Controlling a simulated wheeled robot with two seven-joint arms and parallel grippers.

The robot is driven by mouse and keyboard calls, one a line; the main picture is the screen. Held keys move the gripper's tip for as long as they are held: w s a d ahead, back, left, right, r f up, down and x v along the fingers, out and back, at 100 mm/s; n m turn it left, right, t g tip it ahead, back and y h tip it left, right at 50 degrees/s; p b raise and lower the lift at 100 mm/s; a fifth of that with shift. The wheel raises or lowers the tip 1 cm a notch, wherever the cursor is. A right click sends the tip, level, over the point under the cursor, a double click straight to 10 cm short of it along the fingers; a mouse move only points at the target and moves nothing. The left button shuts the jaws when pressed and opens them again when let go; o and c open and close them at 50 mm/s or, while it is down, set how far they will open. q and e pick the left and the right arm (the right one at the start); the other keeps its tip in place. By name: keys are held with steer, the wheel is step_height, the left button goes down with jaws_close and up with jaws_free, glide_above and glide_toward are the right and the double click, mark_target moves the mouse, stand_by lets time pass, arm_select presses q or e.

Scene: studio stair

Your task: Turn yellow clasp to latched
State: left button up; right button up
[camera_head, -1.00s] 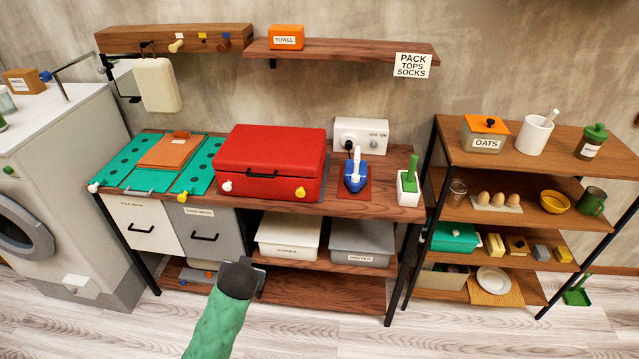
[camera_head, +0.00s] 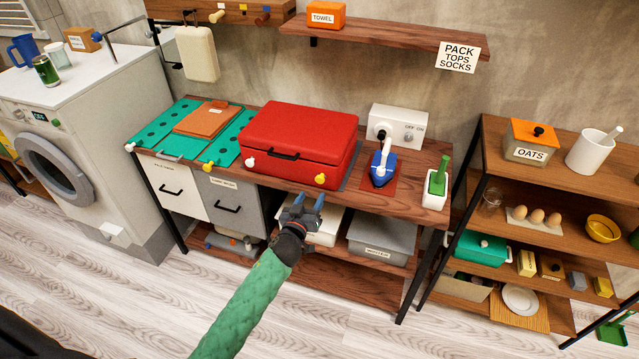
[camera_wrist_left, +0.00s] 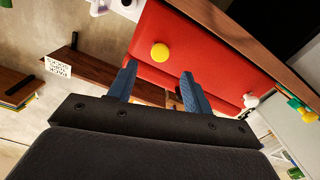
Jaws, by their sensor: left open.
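The red suitcase (camera_head: 298,140) lies closed on the wooden bench. Its yellow clasp (camera_head: 320,180) is on the front face at the right, and a white clasp (camera_head: 249,162) is at the left. My left gripper (camera_head: 306,202) is open and empty, in front of and slightly below the yellow clasp. In the left wrist view the yellow clasp (camera_wrist_left: 159,52) shows beyond the gap between the open fingers (camera_wrist_left: 158,85), apart from them. The clasp's turned position is hard to tell. My right gripper is not in view.
A blue iron (camera_head: 382,164) stands right of the suitcase on the bench (camera_head: 405,195). A green board (camera_head: 172,135) lies to the left. Below are bins, including a grey one (camera_head: 377,236). A shelf rack (camera_head: 485,160) stands at the right.

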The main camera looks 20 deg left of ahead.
mark_target(319, 181)
arm_select(q)
steer(key=w+p, duration=0.2)
steer(key=w, duration=0.4)
steer(key=shift+d+r, duration=0.1)
steer(key=shift+r, duration=0.05)
steer(key=shift+w+p, duration=0.4)
steer(key=shift+w, duration=0.45)
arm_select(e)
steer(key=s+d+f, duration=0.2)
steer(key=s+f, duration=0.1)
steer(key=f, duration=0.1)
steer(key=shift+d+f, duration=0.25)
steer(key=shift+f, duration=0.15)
arm_select(q)
steer(key=c, duration=1)
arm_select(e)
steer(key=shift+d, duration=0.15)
